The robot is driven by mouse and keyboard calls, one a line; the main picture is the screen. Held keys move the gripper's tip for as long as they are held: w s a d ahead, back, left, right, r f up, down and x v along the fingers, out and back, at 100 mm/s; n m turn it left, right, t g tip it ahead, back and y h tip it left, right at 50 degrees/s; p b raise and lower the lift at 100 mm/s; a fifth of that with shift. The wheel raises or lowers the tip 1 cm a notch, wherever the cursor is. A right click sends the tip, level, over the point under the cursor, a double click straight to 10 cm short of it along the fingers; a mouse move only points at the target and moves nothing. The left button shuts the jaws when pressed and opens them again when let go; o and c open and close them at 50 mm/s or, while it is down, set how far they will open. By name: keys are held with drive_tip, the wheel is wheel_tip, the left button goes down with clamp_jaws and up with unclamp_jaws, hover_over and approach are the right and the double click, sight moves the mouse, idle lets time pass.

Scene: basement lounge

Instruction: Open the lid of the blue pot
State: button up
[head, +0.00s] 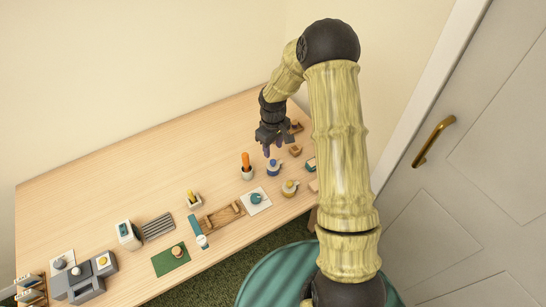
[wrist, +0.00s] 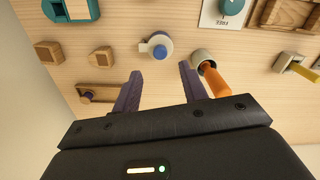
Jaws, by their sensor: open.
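The blue pot (head: 273,168) stands on the wooden table near its right end. In the wrist view the blue pot (wrist: 157,46) appears from above as a small round pale shape with blue on it. Whether its lid is shut or raised is too small to tell. My gripper (head: 273,150) is above the table, just behind the pot in the head view. In the wrist view my gripper (wrist: 160,72) is open with nothing between its two purple fingers. The pot lies beyond the fingertips, roughly centred between them, and apart from them.
A cup with an orange-handled item (wrist: 212,78) stands close beside the right finger.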

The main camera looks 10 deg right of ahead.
sight(273, 161)
wheel_tip(273, 161, down, 6)
drive_tip(key=shift+f+p, duration=0.25)
drive_tip(key=shift+p, duration=0.05)
drive_tip(key=shift+c, duration=0.4)
clamp_jaws()
